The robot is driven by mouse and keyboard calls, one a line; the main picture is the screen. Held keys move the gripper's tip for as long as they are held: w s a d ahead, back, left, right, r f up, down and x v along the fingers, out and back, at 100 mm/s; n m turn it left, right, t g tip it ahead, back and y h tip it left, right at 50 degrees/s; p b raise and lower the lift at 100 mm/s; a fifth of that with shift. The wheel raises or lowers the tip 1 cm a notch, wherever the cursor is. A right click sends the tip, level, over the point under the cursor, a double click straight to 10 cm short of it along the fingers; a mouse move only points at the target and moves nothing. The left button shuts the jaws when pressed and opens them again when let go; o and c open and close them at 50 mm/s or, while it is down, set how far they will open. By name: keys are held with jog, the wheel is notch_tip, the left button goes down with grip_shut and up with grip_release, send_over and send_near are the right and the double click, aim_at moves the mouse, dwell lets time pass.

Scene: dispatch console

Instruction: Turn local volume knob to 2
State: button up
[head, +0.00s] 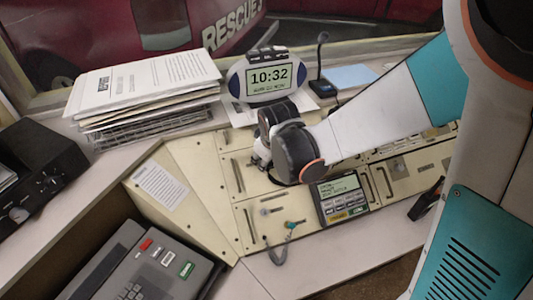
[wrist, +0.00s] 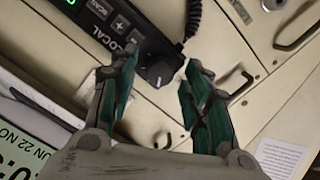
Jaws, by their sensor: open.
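A dark control unit (wrist: 100,25) with a green display, a plus key and the word LOCAL shows at the top left of the wrist view. Its round black knob (wrist: 157,70) is beside the LOCAL label. My gripper (wrist: 160,68) is open, with its green-padded fingers on either side of the knob in the picture. I cannot tell whether either finger touches it. Which number the knob points to is not readable. In the head view my arm hides the knob and the fingers.
A clock (head: 268,77) reading 10:32 stands behind my wrist. Stacked papers (head: 145,90) are at the left. A radio panel with a display (head: 340,198) and a coiled cord (wrist: 193,17) are nearby. Metal handles (wrist: 295,35) stick up from the cream console (head: 205,165).

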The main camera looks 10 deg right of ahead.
grip_shut()
jog(key=shift+m, duration=1.5)
grip_release()
jog(key=v, duration=1.2)
jog(key=shift+d, duration=0.2)
